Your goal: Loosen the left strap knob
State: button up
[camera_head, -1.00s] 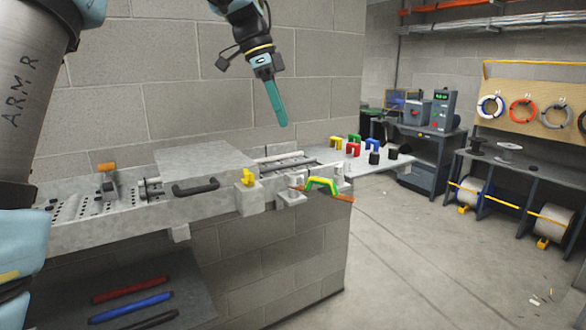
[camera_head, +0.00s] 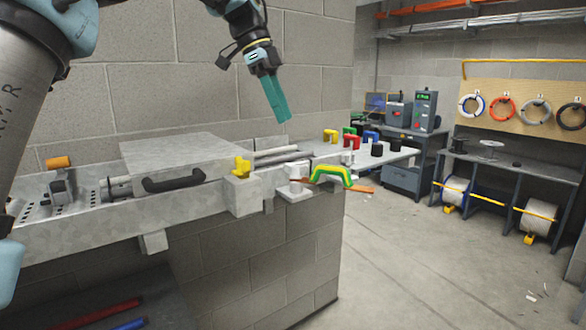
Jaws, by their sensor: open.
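My gripper (camera_head: 277,98) hangs in the air at upper middle, teal fingers pointing down and right, above the bench and apart from everything on it. Seen edge-on, its fingers overlap and nothing shows between them. A yellow knob-like piece (camera_head: 242,167) stands on a grey block at the bench's front edge, below and left of the fingertips. An orange cylindrical knob (camera_head: 60,162) tops a metal bracket at the far left of the bench. I cannot tell which one is the left strap knob. No strap is clearly visible.
A grey housing (camera_head: 180,152) with a black handle (camera_head: 174,181) sits between the knobs. A green and yellow arched handle (camera_head: 330,176) is at the bench's right end. Several coloured pieces stand on the shelf (camera_head: 397,156) behind. Floor at right is mostly clear.

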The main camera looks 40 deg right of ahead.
aim_at(299, 163)
jog(key=p+x, duration=0.1)
jog(key=x, duration=0.4)
jog(key=p+x, duration=0.1)
jog(key=x, duration=0.5)
jog(key=shift+w+f, duration=0.15)
jog(key=shift+w, duration=0.05)
grip_shut()
